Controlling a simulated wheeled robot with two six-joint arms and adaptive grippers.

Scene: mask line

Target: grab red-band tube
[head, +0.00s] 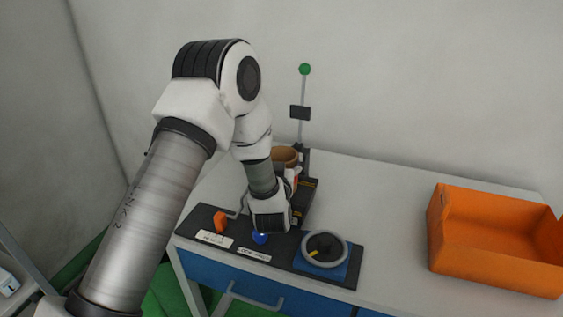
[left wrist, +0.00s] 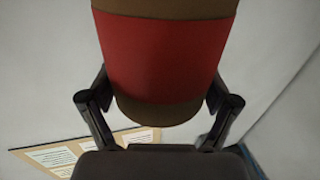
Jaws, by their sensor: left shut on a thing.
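The red-band tube (left wrist: 165,65) fills the top middle of the left wrist view, brown with a wide red band. Its brown upper part (head: 286,154) shows in the head view behind my wrist, beside the dark stand. My left gripper (left wrist: 160,98) is shut on the tube, with one finger at each side of the band. In the head view my left wrist hides most of the tube and the fingers. I cannot tell whether the tube's foot touches its support. My right gripper is not in view.
A thin post with a green ball (head: 305,69) rises behind the tube. A dark panel at the table's front holds an orange part (head: 220,219), a blue knob (head: 260,238) and a grey ring (head: 325,235). An orange crate (head: 436,235) stands at the right. The table between is clear.

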